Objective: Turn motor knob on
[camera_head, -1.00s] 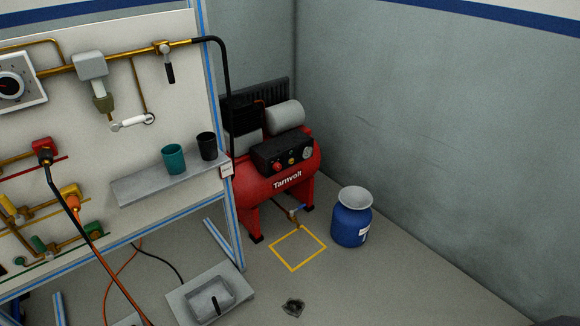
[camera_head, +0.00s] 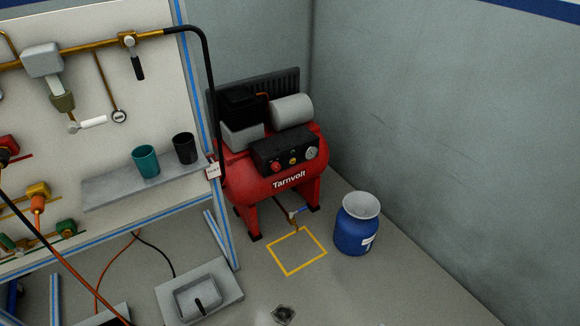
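The red Tarnvolt compressor (camera_head: 262,186) stands on the floor against the back wall, to the right of the panel. Its dark control box (camera_head: 285,150) on the front carries a red knob (camera_head: 276,167), a small yellow knob (camera_head: 293,161) and a round gauge (camera_head: 310,153). I cannot tell which knob is the motor knob or how it is set. Neither of my grippers shows in the head view.
A pegboard-like panel (camera_head: 110,150) with pipes and valves stands at left; its shelf holds a teal cup (camera_head: 146,161) and a black cup (camera_head: 185,148). Floor at right is clear.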

